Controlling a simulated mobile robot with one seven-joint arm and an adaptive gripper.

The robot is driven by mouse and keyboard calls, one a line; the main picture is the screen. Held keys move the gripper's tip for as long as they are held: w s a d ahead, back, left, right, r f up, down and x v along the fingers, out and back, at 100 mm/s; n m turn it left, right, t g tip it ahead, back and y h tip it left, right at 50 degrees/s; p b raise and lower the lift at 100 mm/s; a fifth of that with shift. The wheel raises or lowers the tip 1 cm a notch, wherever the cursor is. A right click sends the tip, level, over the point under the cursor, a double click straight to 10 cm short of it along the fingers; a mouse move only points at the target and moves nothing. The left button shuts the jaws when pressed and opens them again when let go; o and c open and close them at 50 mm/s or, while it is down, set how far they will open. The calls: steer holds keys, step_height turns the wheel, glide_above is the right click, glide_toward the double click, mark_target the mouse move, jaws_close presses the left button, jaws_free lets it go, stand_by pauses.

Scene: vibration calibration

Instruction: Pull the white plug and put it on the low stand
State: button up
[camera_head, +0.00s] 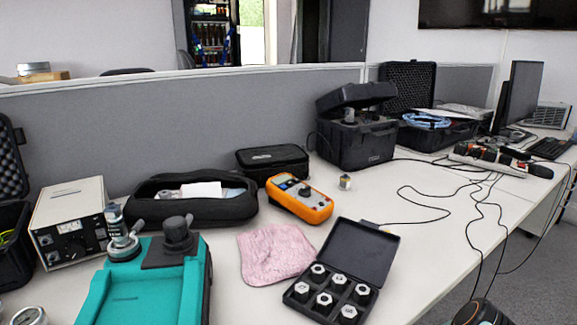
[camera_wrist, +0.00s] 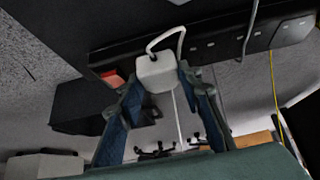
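In the wrist view a white plug (camera_wrist: 157,73) sits at a dark power strip (camera_wrist: 222,43), with a white cord looping up from it. My gripper (camera_wrist: 158,84) reaches up to the plug, its two blue-padded fingers on either side. The fingertips are very close to the plug's sides; I cannot tell whether they press on it. I cannot tell whether the plug is still fully seated. The plug does not show in the head view. I cannot make out the low stand in either view.
In the head view the table holds a teal device (camera_head: 150,290), an orange meter (camera_head: 300,198), a pink cloth (camera_head: 275,252) and an open black case (camera_head: 352,262). Loose cables run at right.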

steer(key=shift+c, duration=1.3)
steer(key=shift+r, duration=0.75)
steer(key=shift+r+p, duration=1.05)
steer(key=shift+r, duration=0.75)
